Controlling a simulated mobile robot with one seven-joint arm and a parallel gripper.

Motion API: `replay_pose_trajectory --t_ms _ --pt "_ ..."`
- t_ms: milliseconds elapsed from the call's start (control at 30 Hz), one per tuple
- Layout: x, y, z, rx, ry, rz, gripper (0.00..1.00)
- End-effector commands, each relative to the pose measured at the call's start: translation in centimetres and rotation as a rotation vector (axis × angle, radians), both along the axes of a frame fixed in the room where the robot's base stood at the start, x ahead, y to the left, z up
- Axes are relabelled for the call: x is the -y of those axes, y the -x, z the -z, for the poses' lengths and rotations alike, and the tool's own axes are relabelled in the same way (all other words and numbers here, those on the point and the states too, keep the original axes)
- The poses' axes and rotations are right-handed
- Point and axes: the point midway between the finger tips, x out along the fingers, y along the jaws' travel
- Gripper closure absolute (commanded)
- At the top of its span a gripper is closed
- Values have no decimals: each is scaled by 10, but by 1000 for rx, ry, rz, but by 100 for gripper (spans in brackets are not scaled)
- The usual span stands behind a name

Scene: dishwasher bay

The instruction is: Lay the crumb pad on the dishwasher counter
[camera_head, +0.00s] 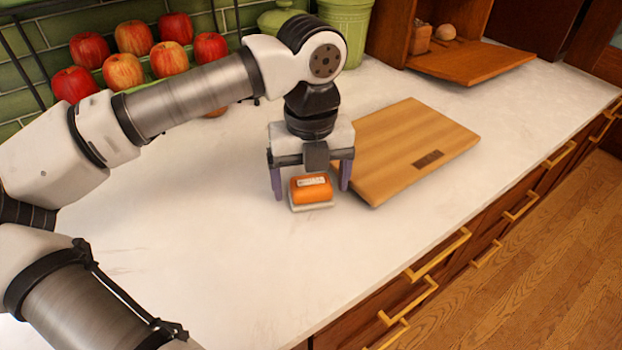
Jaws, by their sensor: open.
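The crumb pad seems to be the small orange block with a pale label and a whitish base (311,190). It sits on the white counter (215,260), left of a wooden cutting board. My gripper (311,190) points straight down over the pad, with one finger on its left and one on its right. The fingers are open and stand apart from the pad's sides as far as I can see. The far side of the pad is hidden behind its own body and the gripper.
The wooden cutting board (410,145) lies close to the gripper's right finger. Red apples (130,55) stand in a rack at the back left. A green canister (346,25) and an open wooden bread box (470,62) are at the back. The front left counter is clear.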

Motion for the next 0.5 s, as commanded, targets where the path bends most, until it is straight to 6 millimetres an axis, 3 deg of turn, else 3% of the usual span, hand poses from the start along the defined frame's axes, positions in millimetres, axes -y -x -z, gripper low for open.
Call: replay_pose_trajectory --t_ms 300,500 --pt "0 -1 -68 5 -2 -3 16" --pt "0 -1 -102 4 -1 -1 16"
